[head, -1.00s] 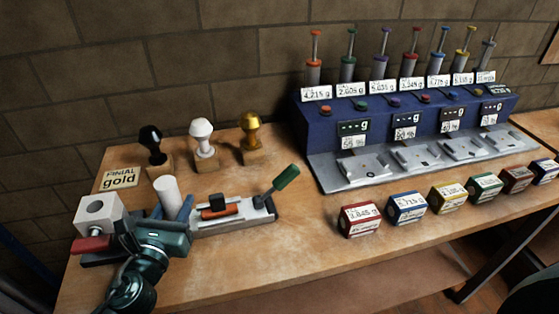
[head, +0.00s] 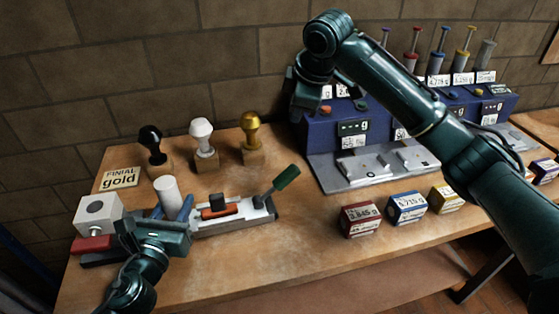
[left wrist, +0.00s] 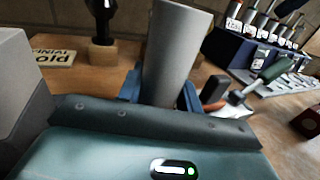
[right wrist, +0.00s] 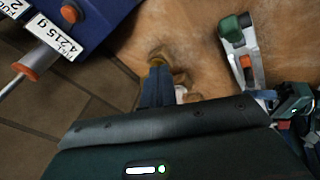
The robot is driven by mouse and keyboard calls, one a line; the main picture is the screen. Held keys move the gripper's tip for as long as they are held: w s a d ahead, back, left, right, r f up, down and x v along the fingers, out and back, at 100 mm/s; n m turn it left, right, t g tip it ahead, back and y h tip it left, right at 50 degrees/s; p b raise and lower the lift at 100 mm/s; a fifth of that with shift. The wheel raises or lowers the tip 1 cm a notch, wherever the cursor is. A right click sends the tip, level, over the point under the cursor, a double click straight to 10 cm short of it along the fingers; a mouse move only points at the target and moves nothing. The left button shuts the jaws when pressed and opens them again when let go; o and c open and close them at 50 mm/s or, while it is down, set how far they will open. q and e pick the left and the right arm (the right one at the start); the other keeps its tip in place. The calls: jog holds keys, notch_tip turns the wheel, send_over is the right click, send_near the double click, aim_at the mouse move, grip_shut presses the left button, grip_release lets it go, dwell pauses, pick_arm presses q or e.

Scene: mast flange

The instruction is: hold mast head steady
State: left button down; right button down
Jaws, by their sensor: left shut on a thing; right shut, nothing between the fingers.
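The mast head, seen as a pale upright cylinder (head: 167,194), stands at the left of the bench. My left gripper (head: 172,212) is shut on it, with blue fingers on both sides; the left wrist view shows the cylinder (left wrist: 175,55) rising between the fingers (left wrist: 160,92), slightly tilted in that picture. Its lower end is hidden by the gripper. My right gripper (head: 297,112) is raised beside the left end of the blue station. Its blue fingers (right wrist: 157,82) are together and empty in the right wrist view, pointing toward the finials.
Black (head: 152,142), white (head: 202,135) and gold (head: 251,130) finials stand on wooden blocks behind a green-handled clamp (head: 235,215). A sign (head: 119,179) reads "FINIAL gold". A white block (head: 97,212) is at left. Labelled boxes (head: 360,220) line the front right.

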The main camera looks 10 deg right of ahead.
pick_arm(q)
jog(key=shift+r, duration=0.1)
pick_arm(e)
jog(key=s+a+r+n+g+h, duration=0.1)
jog(key=s+a+r+n+g, duration=0.3)
jog(key=s+a+r+n, duration=0.25)
jog(key=m, duration=0.2)
send_over(280, 178)
jog(key=shift+g, duration=0.3)
jog(key=f, duration=1.2)
jog(key=shift+a+f, duration=0.35)
jog(key=shift+d+f, duration=0.35)
jog(key=shift+f, duration=0.05)
